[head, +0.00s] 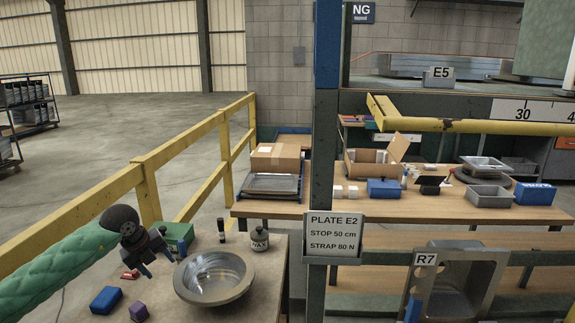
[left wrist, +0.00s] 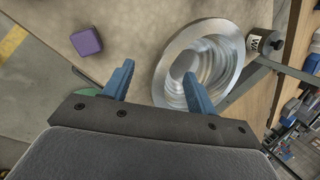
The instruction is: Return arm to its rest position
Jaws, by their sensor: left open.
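My left arm, in a green sleeve, comes in from the left in the head view. Its gripper (head: 160,268) is over the near wooden bench, beside and left of a round metal basin (head: 214,277). In the left wrist view the two blue fingers (left wrist: 157,72) stand wide apart with nothing held between them. The basin (left wrist: 238,40) fills the area by the right finger there; I cannot tell whether they touch. My right gripper cannot be made out.
The bench also holds a blue box (head: 106,299), a purple block (head: 138,312), a green box (head: 178,236) and a wax tin (head: 260,239). A yellow rail (head: 190,140) runs behind. A dark post (head: 323,130) stands right of the bench. A metal sink (head: 455,280) is at lower right.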

